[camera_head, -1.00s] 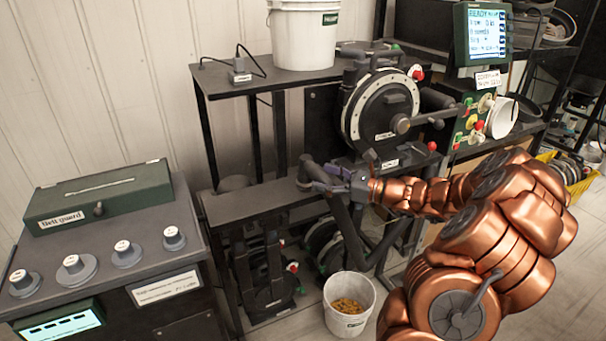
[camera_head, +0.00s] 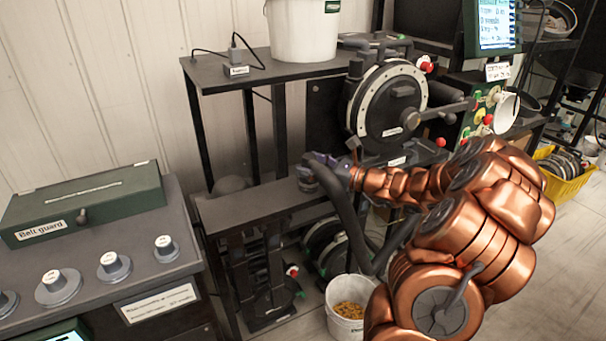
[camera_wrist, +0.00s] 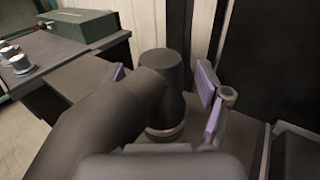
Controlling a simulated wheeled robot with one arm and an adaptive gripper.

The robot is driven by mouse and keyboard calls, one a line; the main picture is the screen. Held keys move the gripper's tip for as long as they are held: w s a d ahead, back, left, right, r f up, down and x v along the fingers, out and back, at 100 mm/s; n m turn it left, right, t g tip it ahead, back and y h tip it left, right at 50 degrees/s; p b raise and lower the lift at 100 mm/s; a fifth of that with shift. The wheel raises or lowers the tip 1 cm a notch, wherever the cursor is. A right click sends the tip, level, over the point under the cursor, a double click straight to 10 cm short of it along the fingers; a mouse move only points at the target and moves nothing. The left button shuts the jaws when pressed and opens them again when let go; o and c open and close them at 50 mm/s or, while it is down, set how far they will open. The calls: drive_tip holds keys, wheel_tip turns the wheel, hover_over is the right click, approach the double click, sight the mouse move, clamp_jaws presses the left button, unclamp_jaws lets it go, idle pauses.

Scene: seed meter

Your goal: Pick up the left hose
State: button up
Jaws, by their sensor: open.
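A thick dark grey hose (camera_head: 346,208) bends down from the shelf in front of the seed meter in the head view. My gripper (camera_head: 318,166) is at the top bend of this hose. In the wrist view the hose (camera_wrist: 100,125) fills the lower left and meets a rounded dark upright end with a metal ring at its base. My gripper's purple-padded fingers (camera_wrist: 164,82) show on both sides of this end, apart, with the hose between them. I cannot tell whether they touch it.
The seed meter's round disc (camera_head: 388,100) stands behind my arm. A white bucket (camera_head: 302,30) stands on the upper shelf, and another bucket of yellow grains (camera_head: 347,325) is on the floor. A cabinet with a green belt guard box (camera_head: 85,205) is at the left.

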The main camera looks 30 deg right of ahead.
drive_tip(key=shift+w+a, duration=0.1)
drive_tip(key=shift+w, duration=0.1)
drive_tip(key=shift+r, duration=0.1)
clamp_jaws()
idle(0.5)
